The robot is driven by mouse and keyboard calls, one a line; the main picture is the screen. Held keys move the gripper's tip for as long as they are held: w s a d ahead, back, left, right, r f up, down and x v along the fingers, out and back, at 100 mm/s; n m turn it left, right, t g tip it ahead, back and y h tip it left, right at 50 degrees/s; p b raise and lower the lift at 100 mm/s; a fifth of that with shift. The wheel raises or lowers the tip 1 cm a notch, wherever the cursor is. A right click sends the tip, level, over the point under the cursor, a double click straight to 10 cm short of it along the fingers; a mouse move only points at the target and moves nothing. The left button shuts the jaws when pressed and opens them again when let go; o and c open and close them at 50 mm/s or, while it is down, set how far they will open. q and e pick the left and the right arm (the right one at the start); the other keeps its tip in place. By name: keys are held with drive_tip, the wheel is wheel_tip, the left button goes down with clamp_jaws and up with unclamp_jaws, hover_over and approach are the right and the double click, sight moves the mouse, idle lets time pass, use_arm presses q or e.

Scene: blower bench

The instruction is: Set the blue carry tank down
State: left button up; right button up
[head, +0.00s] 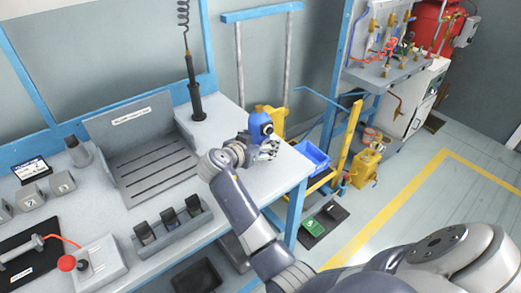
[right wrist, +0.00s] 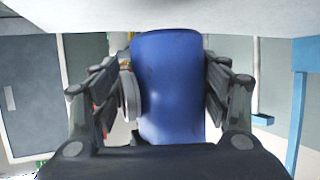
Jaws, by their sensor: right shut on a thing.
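The blue carry tank (head: 261,127) is a small rounded blue cylinder near the right end of the bench (head: 262,180). My right gripper (head: 266,147) is shut on it. In the right wrist view the tank (right wrist: 168,88) stands large between the two dark fingers of the gripper (right wrist: 170,95), one on each side. A pale round part shows at its left side there. The gripper hides the tank's lower part in the head view, so I cannot tell whether it touches the bench top. My left gripper is not in view.
A slotted grey tray (head: 150,165) and a black post (head: 195,90) stand left of the gripper. A holder with dark blocks (head: 170,224) sits at the front. A blue bin (head: 312,156) on a yellow cart is beyond the bench's right edge. Some bench top around the gripper is clear.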

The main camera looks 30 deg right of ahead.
drive_tip(key=shift+f+p, duration=0.3)
drive_tip(key=shift+f, duration=1.4)
drive_tip(key=o, duration=1.5)
drive_tip(key=shift+a+f, duration=0.1)
